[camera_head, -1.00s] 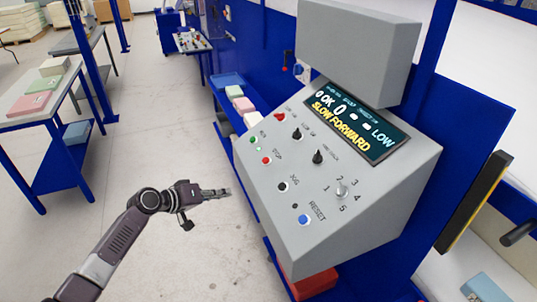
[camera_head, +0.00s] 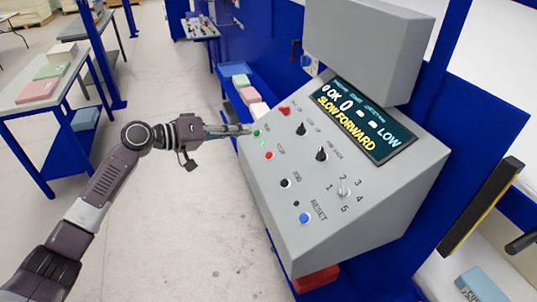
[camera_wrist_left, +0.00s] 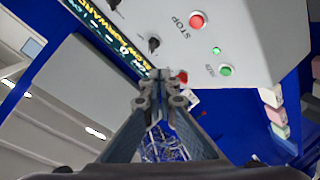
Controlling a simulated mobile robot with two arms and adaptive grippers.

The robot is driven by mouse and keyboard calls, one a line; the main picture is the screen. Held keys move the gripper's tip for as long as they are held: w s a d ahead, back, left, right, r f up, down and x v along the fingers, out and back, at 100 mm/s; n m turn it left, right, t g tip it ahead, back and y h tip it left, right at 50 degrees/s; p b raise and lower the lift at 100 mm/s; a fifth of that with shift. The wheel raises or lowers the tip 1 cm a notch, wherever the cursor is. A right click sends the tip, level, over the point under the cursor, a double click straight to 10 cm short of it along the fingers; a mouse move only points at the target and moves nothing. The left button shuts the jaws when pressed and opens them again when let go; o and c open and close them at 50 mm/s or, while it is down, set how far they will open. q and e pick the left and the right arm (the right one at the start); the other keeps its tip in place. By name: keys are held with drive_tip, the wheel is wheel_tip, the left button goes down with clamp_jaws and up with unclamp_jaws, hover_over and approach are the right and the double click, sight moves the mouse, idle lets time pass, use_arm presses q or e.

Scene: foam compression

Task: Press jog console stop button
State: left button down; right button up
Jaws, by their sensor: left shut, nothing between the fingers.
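The jog console (camera_head: 330,205) is a grey box with a sloped face. Its red stop button (camera_head: 269,155) sits below the green run button (camera_head: 256,133) at the face's left side. In the left wrist view the stop button (camera_wrist_left: 197,20) shows at the top beside the word STOP, with the green button (camera_wrist_left: 226,70) lower right. My left gripper (camera_head: 246,129) is shut and empty. It points right, its tips close to the green button in the head view and up-left of the stop button. I cannot tell whether it touches the console. My right gripper is not in view.
A red knob (camera_head: 284,110), black knobs (camera_head: 321,154) and a blue reset button (camera_head: 305,217) share the face. The display (camera_head: 362,120) reads SLOW FORWARD. Foam blocks (camera_head: 248,95) lie behind the console. Open floor (camera_head: 180,225) is at its left.

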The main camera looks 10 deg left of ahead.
sight(269, 155)
use_arm(q)
drive_tip(key=shift+f, duration=0.1)
drive_tip(key=d+f+b, duration=0.1)
drive_tip(key=f, duration=0.1)
drive_tip(key=w+d+f+b, duration=0.1)
drive_tip(key=f, duration=0.1)
drive_tip(key=w+d+f+b, duration=0.1)
drive_tip(key=f, duration=0.1)
drive_tip(key=shift+w+d+f+b, duration=0.1)
drive_tip(key=shift+d+f+b, duration=0.05)
drive_tip(key=shift+f+b, duration=0.2)
drive_tip(key=shift+w+d+f, duration=0.25)
drive_tip(key=shift+f, duration=0.1)
drive_tip(key=shift+b, duration=0.3)
idle(0.6)
drive_tip(key=shift+w+d+f+b, duration=0.1)
drive_tip(key=shift+d+f+b, duration=0.1)
drive_tip(key=shift+f+b, duration=0.2)
drive_tip(key=shift+w+d+f+b, duration=0.1)
drive_tip(key=shift+d+f+b, duration=0.1)
drive_tip(key=shift+f+b, duration=0.25)
idle(0.7)
drive_tip(key=shift+r, duration=0.1)
drive_tip(key=shift+s+a+r+p, duration=0.15)
drive_tip(key=shift+r+p, duration=0.05)
drive_tip(key=shift+r, duration=0.15)
drive_tip(key=shift+s+a+r+p, duration=0.1)
drive_tip(key=shift+a+r+p, duration=0.05)
drive_tip(key=shift+r, duration=0.2)
